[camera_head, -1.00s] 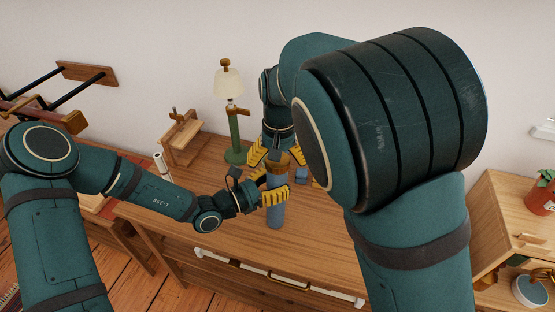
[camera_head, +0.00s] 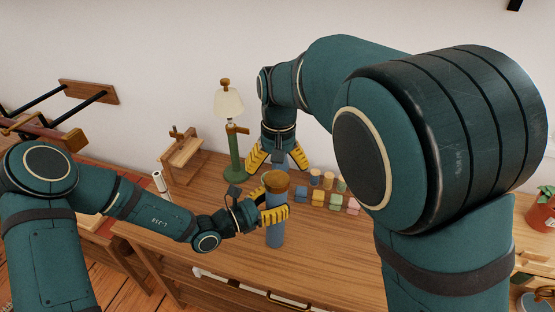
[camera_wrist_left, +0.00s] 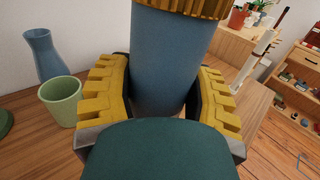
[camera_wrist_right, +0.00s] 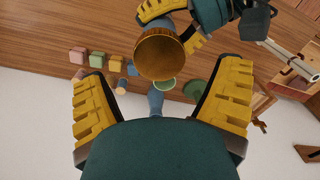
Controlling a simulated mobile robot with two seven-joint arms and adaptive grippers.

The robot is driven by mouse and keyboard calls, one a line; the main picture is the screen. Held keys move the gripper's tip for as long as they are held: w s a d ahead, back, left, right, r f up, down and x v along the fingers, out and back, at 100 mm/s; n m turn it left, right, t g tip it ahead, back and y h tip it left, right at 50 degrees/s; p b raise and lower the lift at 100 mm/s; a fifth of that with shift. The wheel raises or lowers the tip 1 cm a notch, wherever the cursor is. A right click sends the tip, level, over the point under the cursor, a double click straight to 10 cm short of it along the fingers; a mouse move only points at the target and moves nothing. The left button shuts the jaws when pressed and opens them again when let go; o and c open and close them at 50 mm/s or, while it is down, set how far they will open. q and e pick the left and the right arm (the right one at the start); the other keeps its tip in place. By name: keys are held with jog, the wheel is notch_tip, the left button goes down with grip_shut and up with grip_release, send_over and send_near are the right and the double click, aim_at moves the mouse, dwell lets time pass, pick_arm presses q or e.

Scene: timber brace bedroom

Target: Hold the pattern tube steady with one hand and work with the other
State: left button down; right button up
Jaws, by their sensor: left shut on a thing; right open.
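The pattern tube (camera_head: 275,232) is a blue cylinder with a brown-gold top, upright on the wooden desk. My left gripper (camera_head: 273,214) is shut on the tube's side; in the left wrist view the yellow fingers sit on both sides of the blue tube (camera_wrist_left: 168,60). My right gripper (camera_head: 278,165) is open and empty, pointing down behind the tube. In the right wrist view the tube's round gold top (camera_wrist_right: 160,54) lies beyond and between the open fingers (camera_wrist_right: 163,95), apart from them.
Several small coloured blocks (camera_head: 335,200) stand on the desk right of the tube. A green lamp (camera_head: 234,150) and a wooden stand (camera_head: 182,150) are at the back left. A green cup (camera_wrist_left: 60,100) and blue vase (camera_wrist_left: 45,55) stand near the tube. The desk front (camera_head: 330,257) is clear.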

aim_at(277, 178)
jog(key=n, duration=0.2)
jog(key=shift+r+n, duration=0.15)
jog(key=shift+n, duration=0.15)
jog(key=shift+r+n, duration=0.3)
jog(key=shift+n, duration=0.5)
notch_tip(277, 178, up, 3)
jog(key=n, duration=0.4)
jog(key=shift+d+f, duration=0.1)
jog(key=shift+f, duration=0.1)
jog(key=shift+w+f, duration=0.1)
jog(key=shift+f, duration=3.9)
jog(key=c, duration=1.2)
jog(key=o, duration=1.3)
